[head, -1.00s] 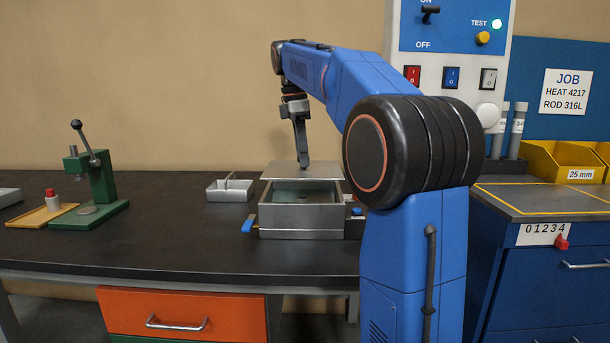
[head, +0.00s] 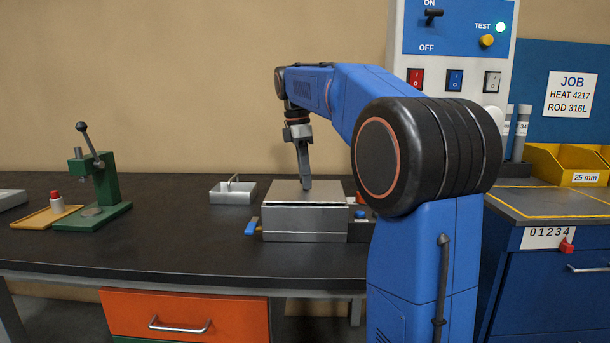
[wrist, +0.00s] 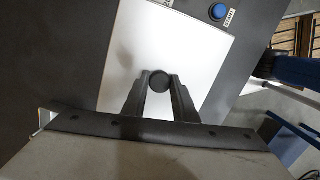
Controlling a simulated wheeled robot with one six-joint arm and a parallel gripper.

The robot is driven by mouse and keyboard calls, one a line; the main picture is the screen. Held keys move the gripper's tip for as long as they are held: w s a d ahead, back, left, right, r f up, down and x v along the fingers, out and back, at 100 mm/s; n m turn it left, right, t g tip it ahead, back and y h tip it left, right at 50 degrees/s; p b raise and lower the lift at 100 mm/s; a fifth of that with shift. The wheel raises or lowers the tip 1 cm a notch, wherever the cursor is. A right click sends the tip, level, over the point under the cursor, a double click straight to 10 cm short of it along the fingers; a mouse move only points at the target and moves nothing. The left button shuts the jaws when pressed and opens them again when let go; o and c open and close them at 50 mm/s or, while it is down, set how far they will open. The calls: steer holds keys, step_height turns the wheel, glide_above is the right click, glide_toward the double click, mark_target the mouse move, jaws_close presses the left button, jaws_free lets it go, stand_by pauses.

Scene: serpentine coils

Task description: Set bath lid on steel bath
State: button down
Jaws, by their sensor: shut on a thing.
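The bath lid (head: 280,191) is a flat grey plate that lies over the top of the steel bath (head: 305,224), a box on the dark bench. The lid covers the bath's opening, and the inside is hidden. My gripper (head: 307,186) points down at the lid's middle. In the wrist view my gripper (wrist: 159,84) is shut on the lid's round dark knob, with the pale lid (wrist: 190,50) spread beneath it. I cannot tell whether the lid touches the rim all round.
A blue handle (head: 251,226) sticks out at the bath's left, and a blue button (head: 360,214) is at its right. A small metal tray (head: 232,194) stands to the left. A green lever press (head: 103,185) stands further left. The bench between is clear.

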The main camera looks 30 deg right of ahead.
mark_target(300, 190)
steer(key=shift+f, duration=0.3)
steer(key=c, duration=1.4)
jaws_free()
steer(key=shift+c, duration=0.2)
step_height(300, 190, up, 13)
steer(key=a, duration=0.1)
steer(key=shift+w+a, duration=0.2)
steer(key=shift+w, duration=0.05)
